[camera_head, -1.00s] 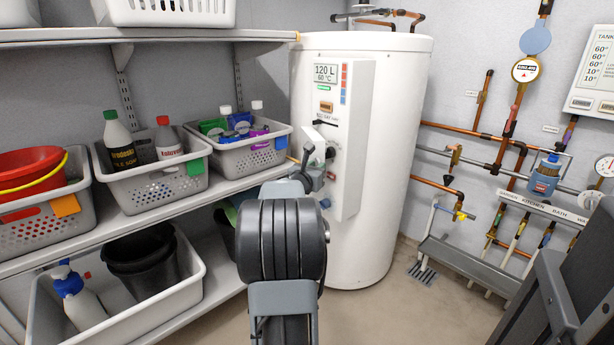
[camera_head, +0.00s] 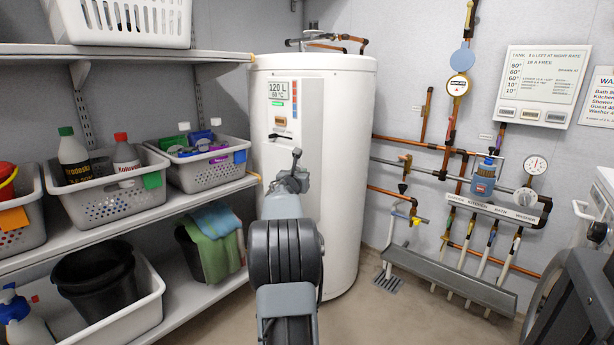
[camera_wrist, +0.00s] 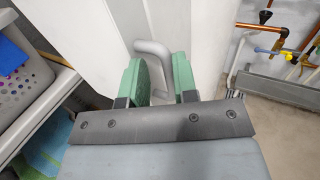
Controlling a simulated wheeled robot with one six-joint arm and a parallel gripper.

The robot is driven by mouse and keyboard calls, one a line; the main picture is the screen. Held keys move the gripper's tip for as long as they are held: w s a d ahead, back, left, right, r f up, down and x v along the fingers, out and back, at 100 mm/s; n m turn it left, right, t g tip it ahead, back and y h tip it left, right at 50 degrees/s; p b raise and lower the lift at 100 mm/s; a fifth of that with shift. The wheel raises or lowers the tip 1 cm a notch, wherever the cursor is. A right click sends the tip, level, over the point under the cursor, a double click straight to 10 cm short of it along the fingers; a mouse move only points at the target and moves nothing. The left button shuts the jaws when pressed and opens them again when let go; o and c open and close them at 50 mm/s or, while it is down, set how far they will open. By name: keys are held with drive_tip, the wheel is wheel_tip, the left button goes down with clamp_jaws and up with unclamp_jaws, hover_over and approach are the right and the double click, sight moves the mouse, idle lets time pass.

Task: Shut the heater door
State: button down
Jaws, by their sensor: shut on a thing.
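The heater (camera_head: 345,150) is a tall white cylinder at the centre back of the head view, with a white control panel (camera_head: 306,110) on its front. My arm covers the lower panel, so how far the heater door stands open cannot be told there. In the wrist view a grey bar handle (camera_wrist: 152,48) stands out from a white surface (camera_wrist: 85,40). My gripper (camera_wrist: 160,78) has its green fingers on both sides of that handle and is shut on it. In the head view my gripper (camera_head: 296,165) is in front of the panel, its fingertips hard to see.
Shelves with grey baskets (camera_head: 110,195) stand left of the heater. A dark bin with green and blue cloths (camera_head: 215,240) is low beside it. Copper pipes and a grey trough (camera_head: 450,275) are on the right wall. Some floor is clear around the heater's foot.

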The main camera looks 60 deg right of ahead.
drive_tip(key=shift+s+d+r, duration=0.25)
drive_tip(key=shift+d+r, duration=0.05)
drive_tip(key=shift+r, duration=0.4)
drive_tip(key=c, duration=1.2)
unclamp_jaws()
drive_tip(key=shift+s, duration=0.1)
drive_tip(key=shift+f, duration=0.15)
drive_tip(key=v, duration=0.4)
drive_tip(key=p+v, duration=0.1)
drive_tip(key=v, duration=0.4)
drive_tip(key=f+p+v, duration=0.1)
drive_tip(key=v, duration=0.4)
drive_tip(key=shift+w+a, duration=0.15)
drive_tip(key=shift+w, duration=0.1)
